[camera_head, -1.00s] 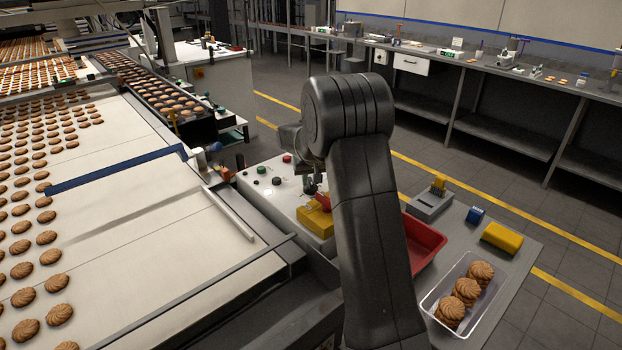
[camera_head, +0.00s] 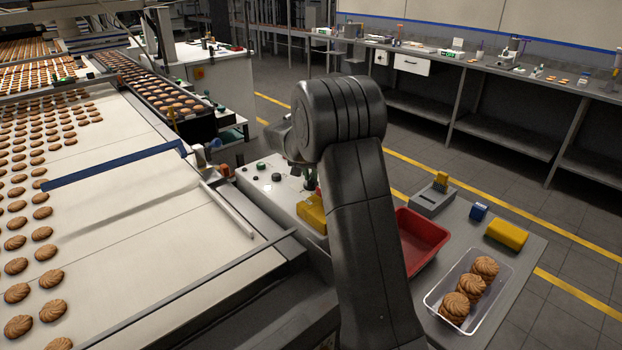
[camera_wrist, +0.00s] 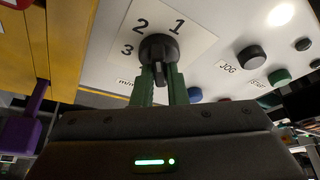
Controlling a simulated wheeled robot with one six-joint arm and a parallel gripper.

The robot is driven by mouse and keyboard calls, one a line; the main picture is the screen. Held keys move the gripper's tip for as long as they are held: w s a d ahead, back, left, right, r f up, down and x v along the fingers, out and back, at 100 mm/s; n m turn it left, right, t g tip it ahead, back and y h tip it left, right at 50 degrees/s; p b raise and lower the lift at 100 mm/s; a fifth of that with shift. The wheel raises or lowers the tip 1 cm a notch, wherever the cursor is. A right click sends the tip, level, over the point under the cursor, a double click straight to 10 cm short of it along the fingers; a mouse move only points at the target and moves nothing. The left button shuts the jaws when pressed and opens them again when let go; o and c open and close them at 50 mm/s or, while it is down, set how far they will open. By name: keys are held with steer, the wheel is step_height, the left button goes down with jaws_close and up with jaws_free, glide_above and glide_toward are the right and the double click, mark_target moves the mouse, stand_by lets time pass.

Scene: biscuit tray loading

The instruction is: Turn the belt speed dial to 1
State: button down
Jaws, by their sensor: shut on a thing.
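The belt speed dial (camera_wrist: 158,48) is a black knob on a white plate marked 1, 2 and 3 in the wrist view. The plate (camera_wrist: 190,28) is on a pale control panel (camera_wrist: 225,85). My gripper (camera_wrist: 160,76) has green fingers, one on each side of the dial's grip bar, and is shut on it. Which number the dial points at is not clear, as its mark is not readable. In the head view my arm hides the dial, and only part of the panel (camera_head: 256,186) shows.
A black JOG button (camera_wrist: 251,57), a green button (camera_wrist: 279,77) and a blue button (camera_wrist: 195,94) are near the dial. A yellow box (camera_head: 311,214) stands beside the panel. A red bin (camera_head: 424,238) and a clear tray (camera_head: 433,298) of biscuits are to the right.

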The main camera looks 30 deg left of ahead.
steer(key=m+h+b, duration=0.1)
steer(key=m, duration=0.2)
steer(key=shift+a+m, duration=0.15)
steer(key=shift+m, duration=0.15)
steer(key=shift+m+h, duration=0.9)
steer(key=shift+m, duration=0.9)
steer(key=c, duration=1.4)
jaws_free()
steer(key=shift+c, duration=0.2)
steer(key=v, duration=1.4)
steer(key=shift+b, duration=0.4)
steer(key=shift+a+f, duration=0.1)
steer(key=shift+a, duration=0.05)
